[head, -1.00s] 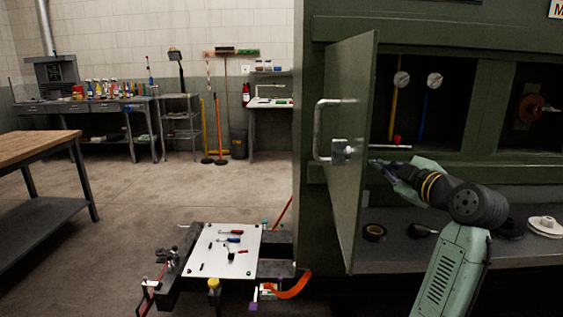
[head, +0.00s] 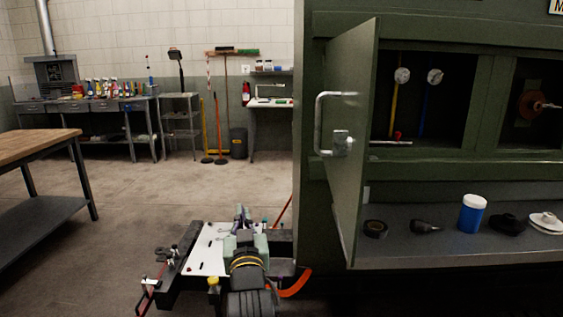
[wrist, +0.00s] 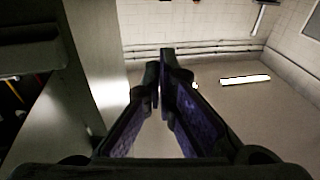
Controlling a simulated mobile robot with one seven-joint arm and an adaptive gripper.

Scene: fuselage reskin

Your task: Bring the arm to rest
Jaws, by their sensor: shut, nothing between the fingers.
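My gripper (head: 242,214) is over the white tray top (head: 206,254) on my base, with my arm folded in below it, in front of the open cabinet door. In the wrist view its two dark fingers (wrist: 161,62) meet at the tips and hold nothing. The wrist view looks past the fingers toward the wall and ceiling pipes. My forearm and gripper hide much of the tray top and most of the tools on it.
A green panel door (head: 358,150) stands open on the right, with a bar handle (head: 322,125). Behind it a grey shelf (head: 455,247) holds a blue jar (head: 472,214) and several dark items. A wooden workbench (head: 35,145) is at left. The floor between is clear.

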